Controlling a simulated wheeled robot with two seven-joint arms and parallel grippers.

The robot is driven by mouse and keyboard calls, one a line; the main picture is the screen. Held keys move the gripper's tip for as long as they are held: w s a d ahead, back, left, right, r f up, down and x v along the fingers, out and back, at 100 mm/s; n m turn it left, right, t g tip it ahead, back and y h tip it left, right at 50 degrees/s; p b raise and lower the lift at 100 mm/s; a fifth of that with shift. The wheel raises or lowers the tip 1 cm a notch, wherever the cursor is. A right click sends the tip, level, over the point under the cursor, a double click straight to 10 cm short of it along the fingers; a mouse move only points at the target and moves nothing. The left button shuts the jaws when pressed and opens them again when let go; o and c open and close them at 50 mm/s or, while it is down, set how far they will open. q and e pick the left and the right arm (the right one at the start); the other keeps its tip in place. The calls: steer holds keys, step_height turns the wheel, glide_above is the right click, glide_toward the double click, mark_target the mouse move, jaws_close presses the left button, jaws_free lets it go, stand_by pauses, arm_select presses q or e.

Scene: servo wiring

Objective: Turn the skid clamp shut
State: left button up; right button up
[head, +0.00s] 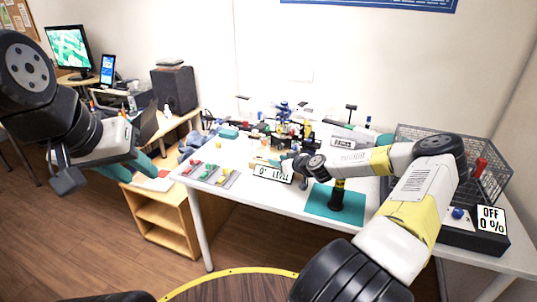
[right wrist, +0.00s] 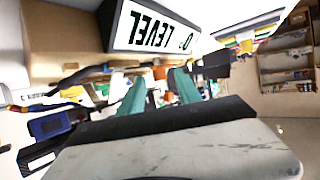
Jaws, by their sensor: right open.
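I cannot pick out the skid clamp with certainty in either view. My right gripper (head: 268,162) reaches left over the white table (head: 264,204), just behind a display reading 0° LEVEL (head: 273,174). In the right wrist view its teal fingers (right wrist: 160,92) are apart, with small blurred parts beyond and between them. The level display (right wrist: 158,27) shows there upside down, above the fingers. I see nothing clearly held. My left gripper (head: 128,166) hangs at the far left, away from the table; its teal fingers partly overlap, so their gap is unclear.
Several coloured parts (head: 283,125) crowd the table's back. A grey tray with coloured pieces (head: 210,174) lies at its left end. A black post stands on a teal mat (head: 322,203). A wire basket (head: 490,165) and an OFF 0% display (head: 491,219) are at right.

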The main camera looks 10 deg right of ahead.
steer(key=shift+w+a+f, duration=0.1)
steer(key=shift+w, duration=0.15)
jaws_close()
